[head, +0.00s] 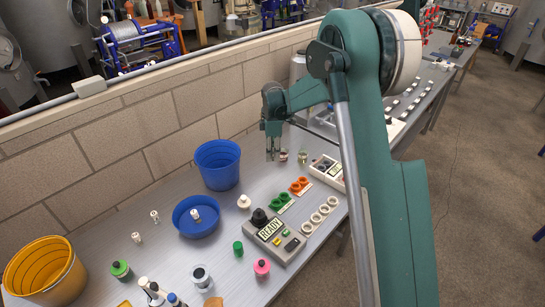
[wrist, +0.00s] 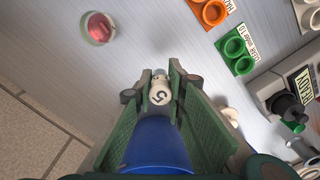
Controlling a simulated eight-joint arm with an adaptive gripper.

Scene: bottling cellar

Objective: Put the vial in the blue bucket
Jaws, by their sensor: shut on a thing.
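My gripper (head: 272,150) is above the bench, right of the blue bucket (head: 217,168). In the wrist view my gripper (wrist: 160,88) is shut on a small white vial (wrist: 158,94) with a dark mark on it. The vial is hard to make out in the head view. The blue bucket stands upright against the wall, apart from my gripper; part of it shows between my fingers in the wrist view (wrist: 158,150). What is inside the bucket is hidden.
A shallow blue basin (head: 187,228) holding a small white vial stands in front of the bucket. A yellow bucket (head: 50,275) is far left. A READY box (head: 272,240), green and orange holders and a glass jar with red contents (wrist: 97,28) stand nearby.

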